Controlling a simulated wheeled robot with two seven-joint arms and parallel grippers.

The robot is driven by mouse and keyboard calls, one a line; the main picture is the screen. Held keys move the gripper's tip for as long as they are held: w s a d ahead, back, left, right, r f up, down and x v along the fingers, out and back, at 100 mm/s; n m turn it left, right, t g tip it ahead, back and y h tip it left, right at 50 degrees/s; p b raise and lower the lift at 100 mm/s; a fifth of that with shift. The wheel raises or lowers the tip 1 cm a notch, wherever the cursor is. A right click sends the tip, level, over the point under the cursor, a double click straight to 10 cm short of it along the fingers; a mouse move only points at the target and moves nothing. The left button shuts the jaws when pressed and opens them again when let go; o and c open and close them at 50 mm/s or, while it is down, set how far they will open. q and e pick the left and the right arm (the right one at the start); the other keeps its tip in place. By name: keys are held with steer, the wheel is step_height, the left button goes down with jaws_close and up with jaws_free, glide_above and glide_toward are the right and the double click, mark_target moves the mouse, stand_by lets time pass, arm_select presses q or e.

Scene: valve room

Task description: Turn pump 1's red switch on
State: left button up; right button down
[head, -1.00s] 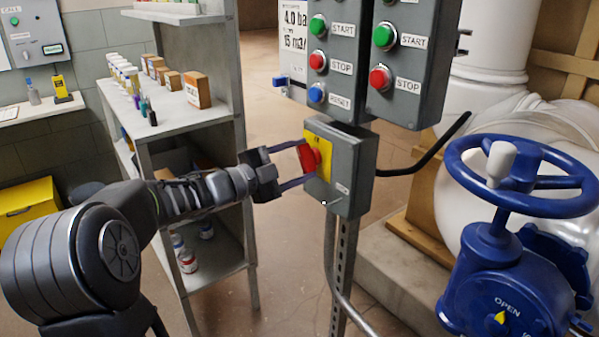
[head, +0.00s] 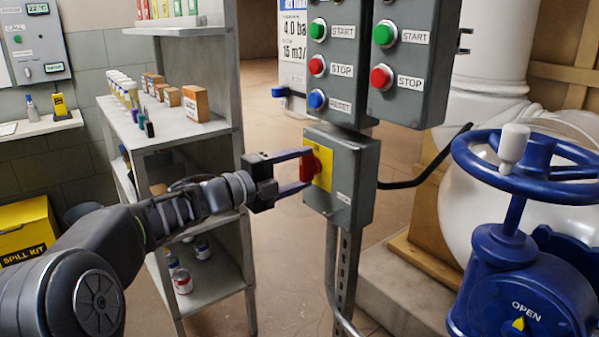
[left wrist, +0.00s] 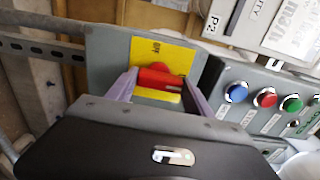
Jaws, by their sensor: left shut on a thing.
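The red switch (head: 309,166) sits on a yellow plate (head: 325,170) on the front of a small grey box (head: 352,180), on a post below the button panels. My left gripper (head: 307,169) reaches it from the left, shut on the switch with one finger above and one below in the head view. In the left wrist view, the switch handle (left wrist: 160,78) lies crosswise between the two fingers (left wrist: 160,92). The small label on the box is too blurred to read. My right gripper is not in view.
Two button panels (head: 408,60) with green, red and blue buttons hang just above the box. A blue handwheel valve (head: 520,245) stands at right, and a black cable (head: 425,175) leaves the box's right side. A shelf unit (head: 190,135) with bottles and boxes stands behind my left arm.

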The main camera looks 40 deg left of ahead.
arm_select(q)
steer(key=o, duration=1.4)
steer(key=shift+c, duration=0.2)
steer(key=shift+s, duration=0.1)
steer(key=p+v, duration=0.1)
steer(key=v, duration=0.6)
steer(key=shift+s, duration=0.3)
steer(key=shift+a, duration=0.15)
